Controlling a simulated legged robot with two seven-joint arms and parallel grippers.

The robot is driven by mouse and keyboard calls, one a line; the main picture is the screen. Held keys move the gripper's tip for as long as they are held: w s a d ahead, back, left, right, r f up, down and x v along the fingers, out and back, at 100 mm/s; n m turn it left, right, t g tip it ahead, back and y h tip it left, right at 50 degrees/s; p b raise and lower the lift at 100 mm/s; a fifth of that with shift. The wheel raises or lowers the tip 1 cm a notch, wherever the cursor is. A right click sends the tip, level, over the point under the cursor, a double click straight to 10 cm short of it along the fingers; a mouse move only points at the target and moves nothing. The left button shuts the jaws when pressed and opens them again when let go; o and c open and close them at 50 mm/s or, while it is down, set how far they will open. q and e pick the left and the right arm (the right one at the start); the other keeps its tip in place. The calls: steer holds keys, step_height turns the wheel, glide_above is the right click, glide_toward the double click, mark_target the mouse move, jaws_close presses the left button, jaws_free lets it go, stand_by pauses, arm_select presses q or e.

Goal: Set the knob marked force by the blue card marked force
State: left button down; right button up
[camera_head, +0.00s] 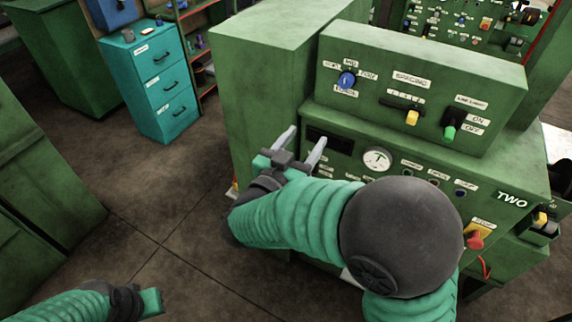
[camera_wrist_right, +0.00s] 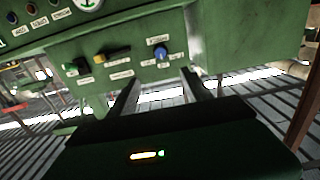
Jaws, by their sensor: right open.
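A blue knob (camera_head: 347,79) sits at the left of the upper sloped panel of the green machine, with small white labels around it. The label under it is too small to read surely as force. The knob also shows in the right wrist view (camera_wrist_right: 162,53), beyond the fingertips. My right gripper (camera_head: 302,140) is open and empty, below and left of the knob and apart from it; its two fingers also show in the wrist view (camera_wrist_right: 160,75). My left gripper (camera_head: 150,302) is at the lower left, away from the machine. I cannot make out a blue card marked force.
On the same panel are a yellow slider (camera_head: 412,118) marked spacing and a green switch (camera_head: 449,132). Below are a round gauge (camera_head: 377,159) and a red stop knob (camera_head: 474,241). A teal drawer cabinet (camera_head: 157,85) stands back left. The floor between is clear.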

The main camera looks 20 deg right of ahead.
steer(key=b+v, duration=0.1)
steer(key=v, duration=0.9)
steer(key=shift+s+a, duration=0.2)
steer(key=shift+a, duration=0.1)
steer(key=p, duration=0.3)
glide_toward(345, 84)
steer(key=p+x, duration=0.2)
steer(key=x, duration=0.7)
steer(key=shift+w+a, duration=0.1)
steer(key=shift+w, duration=0.1)
steer(key=shift+d, duration=0.3)
